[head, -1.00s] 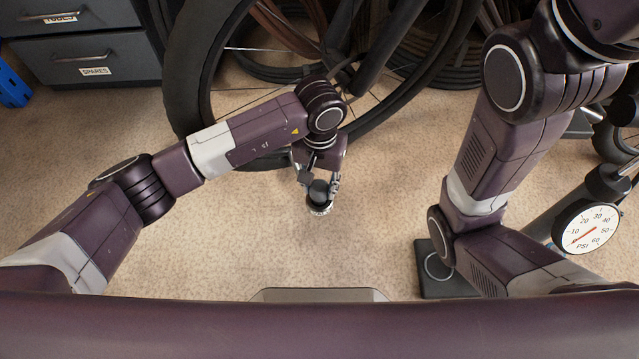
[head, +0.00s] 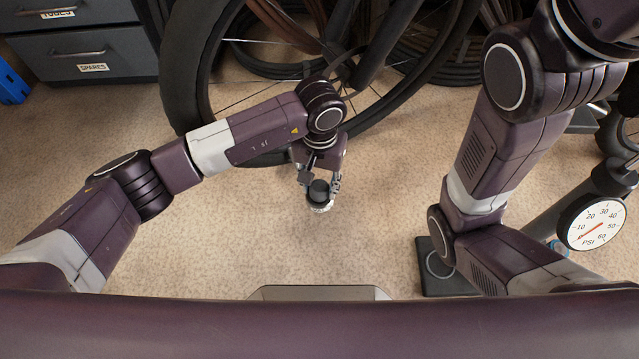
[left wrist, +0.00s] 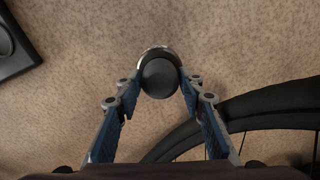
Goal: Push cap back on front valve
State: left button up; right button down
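My left gripper (head: 319,187) is in the middle of the head view, pointing down in front of a bicycle wheel (head: 185,85). It is shut on a dark round cap (head: 319,192) with a pale metallic rim. In the left wrist view the cap (left wrist: 159,78) sits between the two fingertips, which touch its sides. The wheel's black tire (left wrist: 265,108) is at the right of that view, apart from the cap. I cannot make out the front valve in either view. My right arm fills the right of the head view, but its gripper is out of sight.
A floor pump with a round PSI gauge (head: 597,222) stands at the right. A dark flat base (head: 440,275) lies beside my right arm. Grey drawers (head: 95,45) are at the back left. The tan floor (head: 240,240) around my left gripper is clear.

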pick_arm(q)
jog(key=o, duration=0.3)
notch_tip(320, 180, up, 8)
jog(key=shift+f, duration=0.25)
dwell(0.3)
